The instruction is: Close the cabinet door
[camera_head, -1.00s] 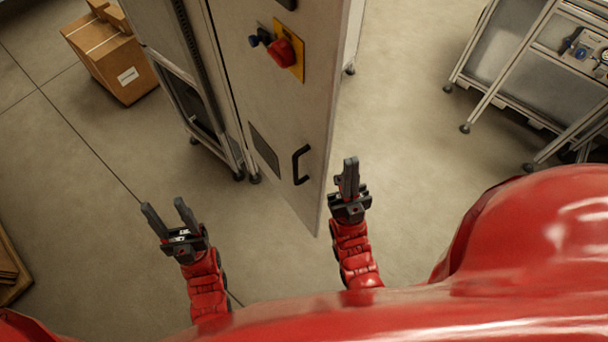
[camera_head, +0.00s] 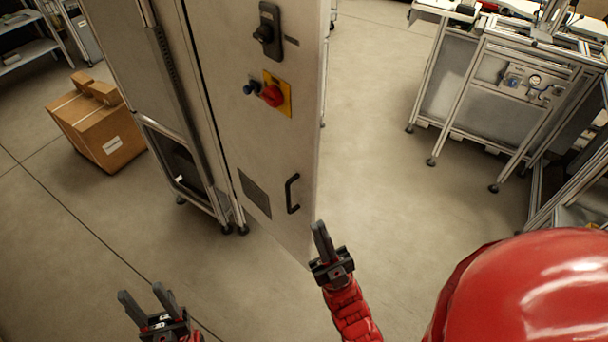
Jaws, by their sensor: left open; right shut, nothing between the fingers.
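The cabinet door (camera_head: 230,130) is a tall grey panel that stands swung open from the cabinet (camera_head: 130,70). It carries a black handle (camera_head: 291,194) low down, a red knob on a yellow plate (camera_head: 277,94) and a black latch (camera_head: 268,32) higher up. My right gripper (camera_head: 320,232) is shut and empty, by the lower right edge of the door; I cannot tell whether it touches it. My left gripper (camera_head: 142,296) is open and empty, low at the left, apart from the door.
Cardboard boxes (camera_head: 97,125) stand on the floor at the left. A metal-framed workstation (camera_head: 490,95) stands at the right. A shelf (camera_head: 30,50) is at the top left. The floor between the door and the workstation is clear.

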